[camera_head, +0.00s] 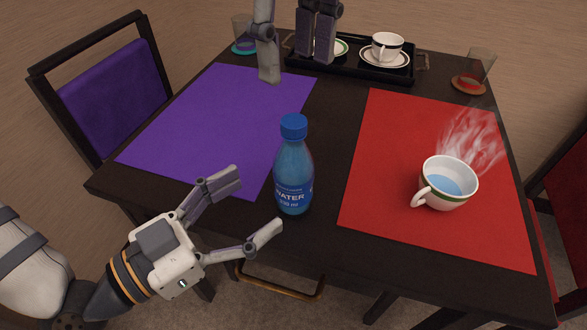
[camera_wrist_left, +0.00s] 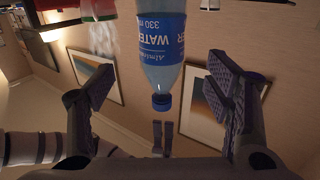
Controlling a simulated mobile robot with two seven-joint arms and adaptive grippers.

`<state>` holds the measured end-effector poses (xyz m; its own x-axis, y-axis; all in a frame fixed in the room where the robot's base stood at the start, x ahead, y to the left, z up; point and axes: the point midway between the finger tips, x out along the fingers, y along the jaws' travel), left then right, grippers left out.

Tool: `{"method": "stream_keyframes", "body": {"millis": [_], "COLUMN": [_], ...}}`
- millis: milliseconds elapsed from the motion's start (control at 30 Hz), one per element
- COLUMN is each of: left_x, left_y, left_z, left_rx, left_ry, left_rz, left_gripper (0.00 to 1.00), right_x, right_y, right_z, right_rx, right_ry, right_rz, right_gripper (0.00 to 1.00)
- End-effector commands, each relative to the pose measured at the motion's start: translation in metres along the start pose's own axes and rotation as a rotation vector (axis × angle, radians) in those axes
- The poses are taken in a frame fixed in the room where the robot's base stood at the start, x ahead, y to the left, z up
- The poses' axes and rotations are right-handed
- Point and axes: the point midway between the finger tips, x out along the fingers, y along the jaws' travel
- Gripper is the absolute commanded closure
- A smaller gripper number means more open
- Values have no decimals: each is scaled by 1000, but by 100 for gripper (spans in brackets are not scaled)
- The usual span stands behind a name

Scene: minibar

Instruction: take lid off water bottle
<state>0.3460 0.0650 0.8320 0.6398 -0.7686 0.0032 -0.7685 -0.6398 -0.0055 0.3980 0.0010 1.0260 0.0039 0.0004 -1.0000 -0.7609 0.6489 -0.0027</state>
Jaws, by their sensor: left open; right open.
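The blue water bottle (camera_head: 293,180) stands upright on the dark table, between the purple and red mats near the front edge. Its blue lid (camera_head: 293,126) is on its neck. The left wrist view shows the bottle (camera_wrist_left: 161,40) upside down, lid (camera_wrist_left: 161,102) lowest, between my left fingers in the picture. My left gripper (camera_head: 248,208) is open and empty, left of the bottle and apart from it, fingers pointing toward it. My right gripper (camera_head: 293,62) hangs at the top of the head view, open, its fingers pointing down, apart from the bottle.
A white cup (camera_head: 445,188) of steaming liquid sits on the red mat (camera_head: 385,150). The purple mat (camera_head: 220,120) is clear. At the back are a black tray (camera_head: 350,68) with a cup and saucers, and glasses on coasters at either side. Chairs flank the table.

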Motion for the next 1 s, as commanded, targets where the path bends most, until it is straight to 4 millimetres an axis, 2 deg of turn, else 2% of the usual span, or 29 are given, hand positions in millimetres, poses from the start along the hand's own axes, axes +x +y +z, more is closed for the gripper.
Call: {"method": "stream_keyframes", "body": {"millis": [100,300,467,700,1000], "left_x": [30,68,80,81,80], "left_y": [1,0,0,0,0], "left_z": [0,0,0,0,0], "left_rx": [1,1,-1,-2,-1], "left_ry": [1,1,0,-1,0], "left_rz": [3,1,-1,-1,-1], "left_gripper": [28,28,28,28,96], "right_x": [1,1,1,1,1], "right_y": [0,0,0,0,0], "right_z": [0,0,0,0,0], "right_rx": [1,1,1,1,1], "right_ry": [1,1,1,1,1], "right_rz": [0,0,0,0,0], "right_gripper": [55,55,55,55,55]}}
